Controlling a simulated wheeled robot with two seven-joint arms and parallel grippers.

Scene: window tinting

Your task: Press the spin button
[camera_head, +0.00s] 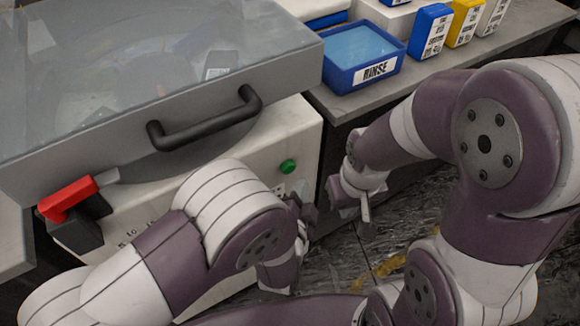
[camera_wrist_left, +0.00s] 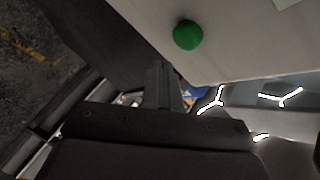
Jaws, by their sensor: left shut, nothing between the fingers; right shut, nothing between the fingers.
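The green round button (camera_head: 288,166) sits on the white front panel of the machine (camera_head: 303,130), near its right edge. In the left wrist view the green button (camera_wrist_left: 187,35) stands out from the panel, just beyond and right of the fingers. My left gripper (camera_head: 305,212) is below and slightly right of the button, partly hidden by its own wrist. Its shut, empty fingers also show in the left wrist view (camera_wrist_left: 163,85), apart from the button in the picture. My right gripper (camera_head: 362,208) is shut and empty, in front of the gap beside the machine.
The grey transparent lid (camera_head: 270,60) with a black handle (camera_head: 205,122) is down on the machine. A red lever (camera_head: 67,198) is at its left. A blue RINSE tray (camera_head: 375,72) and several boxes (camera_head: 430,32) stand on the right counter.

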